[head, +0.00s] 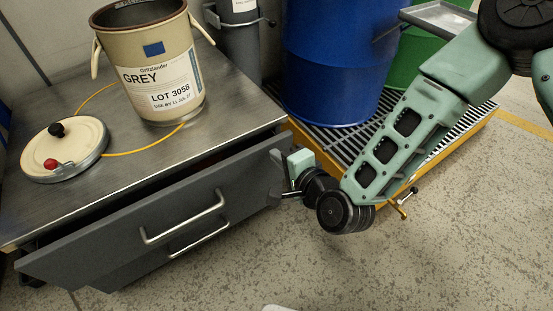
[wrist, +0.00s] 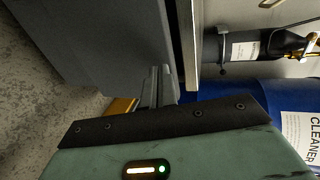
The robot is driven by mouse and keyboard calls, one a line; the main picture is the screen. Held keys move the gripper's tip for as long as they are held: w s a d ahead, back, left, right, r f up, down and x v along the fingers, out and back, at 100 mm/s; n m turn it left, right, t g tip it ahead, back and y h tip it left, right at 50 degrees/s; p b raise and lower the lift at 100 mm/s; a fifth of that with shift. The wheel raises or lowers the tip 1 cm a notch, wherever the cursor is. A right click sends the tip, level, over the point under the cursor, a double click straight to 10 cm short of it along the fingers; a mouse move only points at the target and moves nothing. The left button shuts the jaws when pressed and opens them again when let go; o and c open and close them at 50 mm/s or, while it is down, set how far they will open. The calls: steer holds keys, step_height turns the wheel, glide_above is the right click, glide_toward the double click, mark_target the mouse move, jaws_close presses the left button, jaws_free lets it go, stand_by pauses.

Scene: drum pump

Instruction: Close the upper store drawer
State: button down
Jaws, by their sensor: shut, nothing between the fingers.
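The upper store drawer (head: 110,235) is a dark grey front with a bar handle (head: 185,218). It stands pulled out, with a dark gap between it and the metal worktop edge. My gripper (head: 278,162) is at the right end of this front, away from the handle, with its fingers shut and empty. In the wrist view the shut fingers (wrist: 156,86) point at the grey drawer panel (wrist: 95,40), close to its end. Whether they touch it I cannot tell.
A lower drawer handle (head: 200,240) shows below. On the worktop (head: 225,95) stand a beige GREY pail (head: 150,95) and a round lid (head: 62,150). A blue drum (head: 335,60) stands on a grated yellow-edged pallet (head: 440,135) behind my arm. The floor in front is clear.

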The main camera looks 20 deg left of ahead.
mark_target(267, 144)
steer(key=shift+w+a, duration=0.35)
steer(key=shift+a, duration=0.1)
steer(key=shift+w+a+r, duration=0.1)
steer(key=shift+w+a, duration=1.4)
steer(key=shift+a, duration=0.2)
